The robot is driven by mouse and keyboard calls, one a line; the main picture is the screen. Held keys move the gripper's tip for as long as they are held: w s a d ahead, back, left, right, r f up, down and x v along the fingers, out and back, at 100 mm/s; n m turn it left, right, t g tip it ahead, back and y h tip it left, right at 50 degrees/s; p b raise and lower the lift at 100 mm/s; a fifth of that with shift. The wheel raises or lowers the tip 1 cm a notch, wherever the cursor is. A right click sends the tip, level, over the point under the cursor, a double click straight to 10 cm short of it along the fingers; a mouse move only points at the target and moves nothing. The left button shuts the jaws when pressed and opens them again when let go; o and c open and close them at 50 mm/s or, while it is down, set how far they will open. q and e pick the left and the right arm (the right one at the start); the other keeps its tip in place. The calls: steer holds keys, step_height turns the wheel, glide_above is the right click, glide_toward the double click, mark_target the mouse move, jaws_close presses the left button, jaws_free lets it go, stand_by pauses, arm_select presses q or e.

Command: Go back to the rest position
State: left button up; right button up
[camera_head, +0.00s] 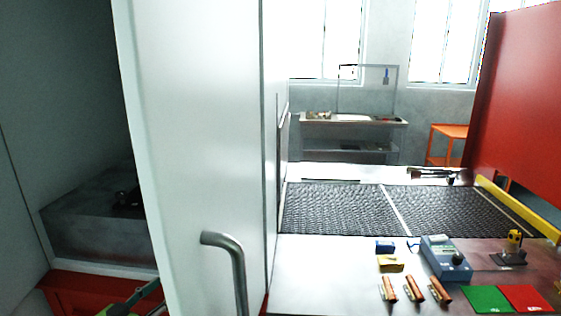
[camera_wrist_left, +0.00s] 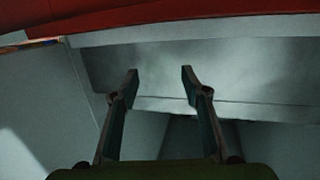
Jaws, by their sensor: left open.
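My left gripper (camera_wrist_left: 158,75) is open and empty in the left wrist view, its two fingers apart in front of bare grey panels. In the head view only a small part of my left arm (camera_head: 145,295) shows at the lower left edge, beside a large white door panel (camera_head: 195,130). The left gripper's fingertips cannot be made out in the head view. My right gripper is in neither view.
The white panel with a metal handle (camera_head: 232,270) stands tall at left centre. A dark mesh belt (camera_head: 340,210) lies to the right. The bench in front holds a blue meter (camera_head: 445,258), a green mat (camera_head: 487,299) and a red mat (camera_head: 526,298).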

arm_select(q)
steer(key=s+d+f+n+g+y, duration=0.1)
steer(key=s+d+f+g+y, duration=0.1)
steer(key=s+d+f, duration=0.35)
steer(key=s+d+f+n+g+y, duration=0.1)
steer(key=s+d+f+g+y, duration=0.15)
steer(key=s+f, duration=0.5)
steer(key=s+d+f+g, duration=0.2)
steer(key=s+g, duration=0.6)
steer(key=s, duration=1.7)
step_height(320, 180, down, 27)
steer(key=s, duration=0.2)
steer(key=s+a+f+g+y, duration=0.1)
steer(key=s+a+f+g, duration=0.1)
steer(key=s+f, duration=1.3)
steer(key=shift+s+a+f, duration=0.35)
steer(key=shift+s+a, duration=0.3)
steer(key=shift+s, duration=0.2)
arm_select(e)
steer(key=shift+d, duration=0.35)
